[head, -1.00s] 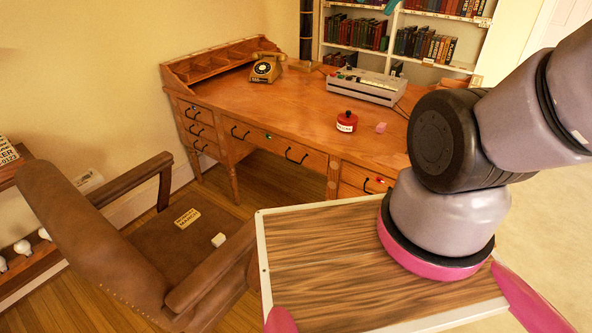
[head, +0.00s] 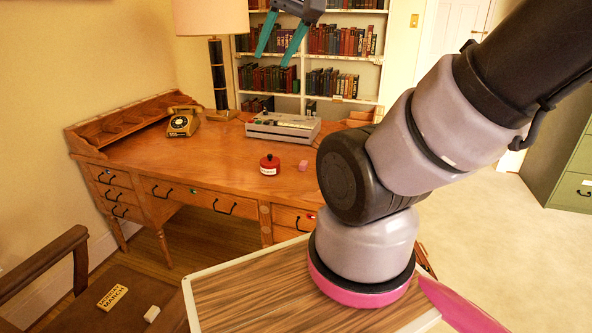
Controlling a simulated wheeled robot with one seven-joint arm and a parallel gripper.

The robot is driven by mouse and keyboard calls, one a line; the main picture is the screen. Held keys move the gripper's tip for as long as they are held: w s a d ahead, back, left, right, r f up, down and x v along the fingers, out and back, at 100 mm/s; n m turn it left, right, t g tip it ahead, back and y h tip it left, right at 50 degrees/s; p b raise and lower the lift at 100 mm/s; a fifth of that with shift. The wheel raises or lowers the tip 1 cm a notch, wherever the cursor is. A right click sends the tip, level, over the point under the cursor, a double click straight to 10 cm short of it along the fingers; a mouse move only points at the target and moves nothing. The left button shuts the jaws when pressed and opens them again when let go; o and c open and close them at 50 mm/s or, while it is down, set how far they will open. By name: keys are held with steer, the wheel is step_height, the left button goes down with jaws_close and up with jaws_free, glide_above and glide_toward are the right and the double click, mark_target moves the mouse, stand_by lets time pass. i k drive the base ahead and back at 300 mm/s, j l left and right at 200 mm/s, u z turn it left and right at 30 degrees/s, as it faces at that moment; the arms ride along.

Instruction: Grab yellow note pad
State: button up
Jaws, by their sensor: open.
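A yellow block with dark lettering (head: 112,297), which looks like the note pad, lies flat on the brown chair seat at the lower left. A small whitish block (head: 152,313) lies beside it to the right, apart from it. My gripper (head: 274,58) is at the top of the view, its two teal fingers spread and pointing down to the left. It is open, with nothing visible between the fingers. It appears in front of the bookshelf, far from the pad.
The brown chair's armrest (head: 45,262) runs beside the pad. The wooden desk (head: 235,155) holds a phone (head: 183,121), a grey machine (head: 283,128), a red pot (head: 269,165) and a pink block (head: 303,165). A lamp (head: 212,20) stands behind. Open floor lies at the right.

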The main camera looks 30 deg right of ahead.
mark_target(110, 298)
steer(key=i+l+u, duration=0.2)
steer(key=u, duration=0.25)
steer(key=i+l+u, duration=0.2)
steer(key=u, duration=0.25)
steer(key=i+l+u, duration=0.1)
steer(key=l+u, duration=0.35)
steer(key=i+l+u, duration=0.1)
steer(key=l+u, duration=0.8)
steer(key=j, duration=0.1)
